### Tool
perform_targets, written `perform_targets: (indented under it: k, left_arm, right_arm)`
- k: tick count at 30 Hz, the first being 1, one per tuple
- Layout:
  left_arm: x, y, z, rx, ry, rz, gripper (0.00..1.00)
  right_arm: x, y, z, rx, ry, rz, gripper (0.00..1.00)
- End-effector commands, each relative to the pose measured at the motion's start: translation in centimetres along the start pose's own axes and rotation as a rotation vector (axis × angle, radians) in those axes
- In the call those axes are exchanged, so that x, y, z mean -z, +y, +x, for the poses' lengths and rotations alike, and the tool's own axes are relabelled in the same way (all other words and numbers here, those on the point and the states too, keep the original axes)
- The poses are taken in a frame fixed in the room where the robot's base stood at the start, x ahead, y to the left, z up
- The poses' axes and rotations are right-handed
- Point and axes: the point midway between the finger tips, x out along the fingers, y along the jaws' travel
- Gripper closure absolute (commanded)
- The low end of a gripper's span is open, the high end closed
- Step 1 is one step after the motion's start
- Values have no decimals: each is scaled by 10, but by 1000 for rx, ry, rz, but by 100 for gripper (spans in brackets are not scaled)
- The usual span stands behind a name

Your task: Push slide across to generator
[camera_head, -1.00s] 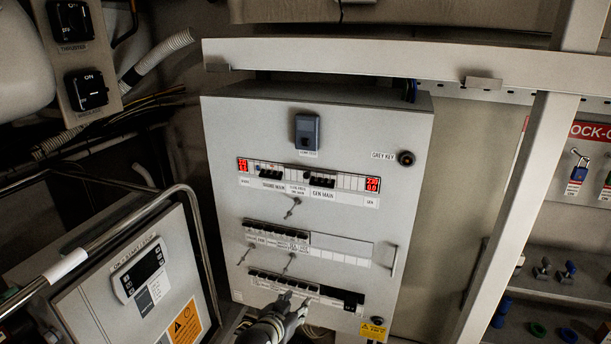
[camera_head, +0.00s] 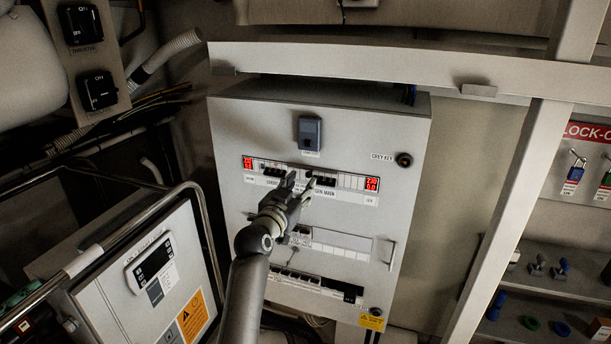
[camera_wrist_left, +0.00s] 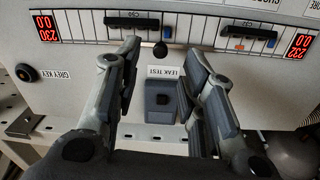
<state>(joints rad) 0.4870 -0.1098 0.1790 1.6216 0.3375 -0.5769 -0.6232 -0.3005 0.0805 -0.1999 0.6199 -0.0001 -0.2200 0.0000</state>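The switch panel (camera_head: 330,130) is a light grey cabinet front with an upper strip of breakers (camera_head: 325,181) between two red displays. My left gripper (camera_head: 299,181) is in front of this strip, near its middle. In the left wrist view its fingers (camera_wrist_left: 162,54) are open, with nothing held. The arm hides part of the lower rows. My right gripper is not in view.
A grey leak test box (camera_head: 309,131) sits above the strip; it shows between the fingers in the wrist view. A grey key switch (camera_head: 403,160) is at the panel's right. A metal rail (camera_head: 205,215) and smaller cabinet stand left. A white post (camera_head: 510,210) stands right.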

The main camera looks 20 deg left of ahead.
Motion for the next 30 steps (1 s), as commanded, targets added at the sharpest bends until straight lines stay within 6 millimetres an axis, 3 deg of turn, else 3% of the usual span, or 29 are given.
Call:
perform_targets:
  k: [9, 23, 30]
  left_arm:
    - [1, -1, 36, 0, -1, 1, 63]
    - [-1, 0, 44, 1, -1, 1, 63]
    - [-1, 0, 44, 1, -1, 1, 91]
  right_arm:
    - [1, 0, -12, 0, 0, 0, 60]
    - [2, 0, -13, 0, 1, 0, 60]
    - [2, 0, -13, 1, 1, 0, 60]
